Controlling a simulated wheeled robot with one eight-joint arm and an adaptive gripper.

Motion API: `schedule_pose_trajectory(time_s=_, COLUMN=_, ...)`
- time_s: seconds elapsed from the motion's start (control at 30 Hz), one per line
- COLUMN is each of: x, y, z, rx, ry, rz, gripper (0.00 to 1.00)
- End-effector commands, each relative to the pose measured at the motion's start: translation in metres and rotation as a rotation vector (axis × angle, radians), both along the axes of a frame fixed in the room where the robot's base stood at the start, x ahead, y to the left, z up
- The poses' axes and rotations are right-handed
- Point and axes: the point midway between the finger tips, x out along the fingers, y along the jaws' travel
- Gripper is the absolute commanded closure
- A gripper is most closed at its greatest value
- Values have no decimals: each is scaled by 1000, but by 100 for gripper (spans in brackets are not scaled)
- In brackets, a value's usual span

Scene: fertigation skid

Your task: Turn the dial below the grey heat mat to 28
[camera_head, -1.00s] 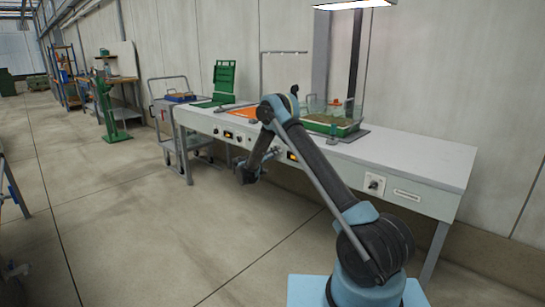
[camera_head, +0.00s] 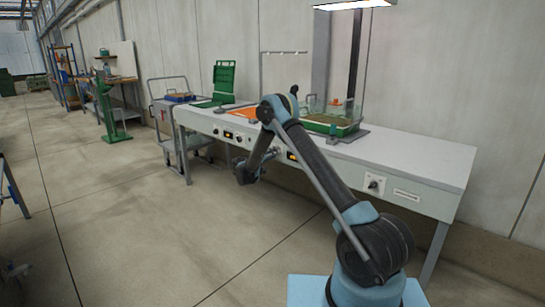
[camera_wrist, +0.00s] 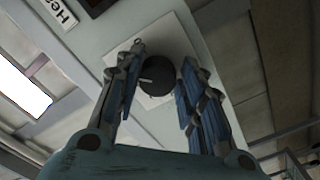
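In the wrist view a round black dial (camera_wrist: 155,75) with a short pale pointer line sits on a white square plate (camera_wrist: 122,57). My gripper (camera_wrist: 163,58) is open, with one finger on each side of the dial. The left finger is close to the dial's edge, and a small gap shows on the right; contact is unclear. No scale numbers are readable. In the head view my gripper (camera_head: 246,173) is low before the bench front. A grey mat (camera_head: 358,135) lies under a green tray (camera_head: 325,126) on the bench.
The long pale bench (camera_head: 420,154) has other controls on its front, including a switch (camera_head: 373,184) at the right. An orange mat (camera_head: 243,112) lies farther left on top. A trolley (camera_head: 187,148) stands at the bench's far end. The floor in front is clear.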

Motion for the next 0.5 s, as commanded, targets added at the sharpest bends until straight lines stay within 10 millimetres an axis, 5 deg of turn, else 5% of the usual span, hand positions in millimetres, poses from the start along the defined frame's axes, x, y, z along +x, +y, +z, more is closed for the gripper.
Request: schedule_pose_trajectory(time_s=0.5, x=-6, y=5, z=0, rx=-1, ry=-1, rz=0, gripper=48)
